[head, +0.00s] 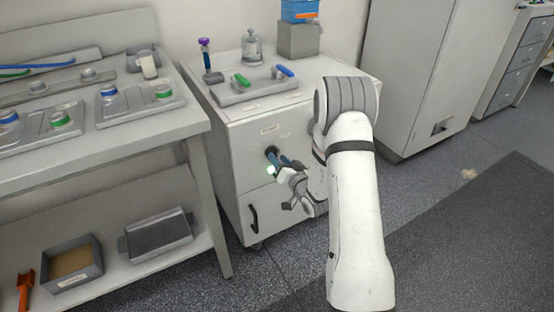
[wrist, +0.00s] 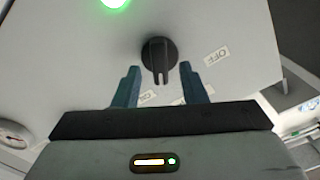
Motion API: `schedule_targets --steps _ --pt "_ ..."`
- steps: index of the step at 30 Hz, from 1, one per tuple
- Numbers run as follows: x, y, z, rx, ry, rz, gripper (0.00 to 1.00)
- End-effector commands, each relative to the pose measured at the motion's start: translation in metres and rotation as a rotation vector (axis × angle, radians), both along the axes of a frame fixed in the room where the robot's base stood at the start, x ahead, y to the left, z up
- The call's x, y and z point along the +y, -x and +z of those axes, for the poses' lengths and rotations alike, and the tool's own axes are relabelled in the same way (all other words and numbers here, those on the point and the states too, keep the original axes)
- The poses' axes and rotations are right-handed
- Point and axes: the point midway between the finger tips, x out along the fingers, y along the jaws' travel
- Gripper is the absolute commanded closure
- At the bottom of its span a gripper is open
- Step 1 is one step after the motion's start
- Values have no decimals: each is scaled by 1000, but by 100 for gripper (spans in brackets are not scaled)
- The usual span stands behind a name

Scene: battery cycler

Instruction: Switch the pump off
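The pump's black rotary knob (wrist: 159,52) is on the pale front panel of a cabinet (head: 236,140). In the wrist view its grip bar points down the picture, towards my gripper. A label reading OFF (wrist: 217,56) is to the right of the knob. Other small labels between my fingers are partly hidden. A green lamp (wrist: 115,3) glows at the upper left; it also shows in the head view (head: 271,170). My gripper (wrist: 158,76) is open, its two blue-green fingers on either side of the knob's bar with gaps showing. In the head view my gripper (head: 283,161) is at the panel.
A dark door handle (head: 253,219) is lower on the cabinet. A workbench (head: 150,130) stands at the left. Open floor lies right.

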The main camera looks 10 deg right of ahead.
Motion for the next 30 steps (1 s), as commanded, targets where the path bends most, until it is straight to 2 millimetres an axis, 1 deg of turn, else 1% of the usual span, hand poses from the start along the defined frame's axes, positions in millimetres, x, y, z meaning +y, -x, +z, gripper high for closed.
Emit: schedule_targets --steps 1,5,13,27,30 --pt "2 -5 0 -2 0 1 62" --pt "4 -13 0 0 0 -1 62" --pt "5 -14 0 0 0 -1 62" --pt "5 -14 0 1 0 1 100" --pt "6 -14 0 1 0 1 100"
